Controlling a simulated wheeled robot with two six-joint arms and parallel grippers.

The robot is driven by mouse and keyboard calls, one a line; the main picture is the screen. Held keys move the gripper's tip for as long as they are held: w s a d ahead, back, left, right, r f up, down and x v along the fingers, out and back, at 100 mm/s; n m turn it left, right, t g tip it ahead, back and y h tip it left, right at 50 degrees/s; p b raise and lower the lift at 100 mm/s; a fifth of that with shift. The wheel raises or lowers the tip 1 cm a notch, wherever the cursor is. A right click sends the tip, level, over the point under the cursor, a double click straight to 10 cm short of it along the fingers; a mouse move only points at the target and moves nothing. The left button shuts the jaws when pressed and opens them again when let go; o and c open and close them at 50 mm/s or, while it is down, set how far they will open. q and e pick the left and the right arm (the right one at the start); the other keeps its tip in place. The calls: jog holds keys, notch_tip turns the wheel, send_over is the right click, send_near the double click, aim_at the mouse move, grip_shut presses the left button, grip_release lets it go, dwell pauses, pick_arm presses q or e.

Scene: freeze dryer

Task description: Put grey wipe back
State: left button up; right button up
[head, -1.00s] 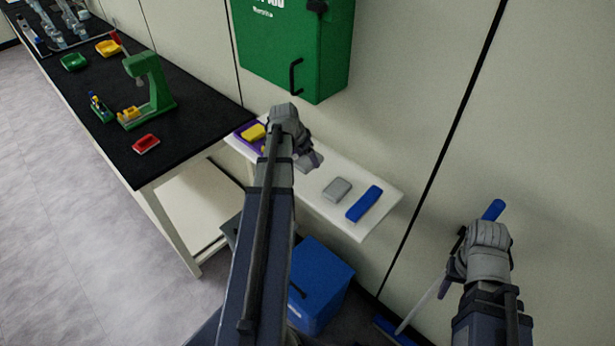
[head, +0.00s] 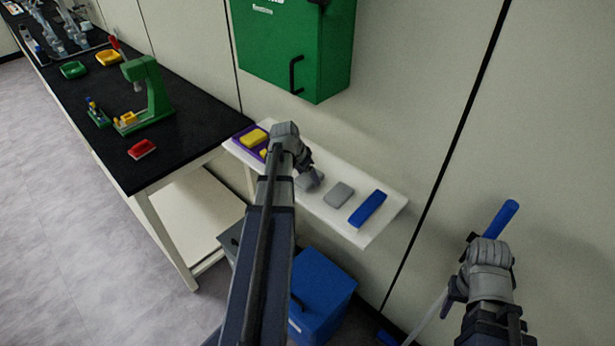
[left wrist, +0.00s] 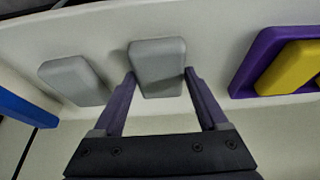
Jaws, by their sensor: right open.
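A grey wipe (head: 310,181) is at the white shelf (head: 376,232), between the purple tray and a second grey block (head: 339,195). My left gripper (head: 304,164) is right above it. In the left wrist view the grey wipe (left wrist: 157,66) sits between the two fingertips of my left gripper (left wrist: 159,76), which meet its sides. The wipe looks close to flat on the shelf; I cannot tell whether it touches. My right gripper (head: 462,284) is open at the lower right, in front of a pole with a blue handle (head: 497,230).
A blue block (head: 368,208) lies at the shelf's right end. A yellow block (head: 254,137) is on the purple tray (head: 243,131) at the left end. A green cabinet (head: 290,50) hangs above. The black bench (head: 190,135) stands left; a blue box (head: 325,290) is below.

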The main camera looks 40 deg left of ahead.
pick_arm(q)
jog(key=o, duration=0.3)
jog(key=shift+o, duration=0.2)
jog(key=shift+r, duration=0.1)
jog(key=p+v, duration=1.1)
jog(key=v, duration=0.1)
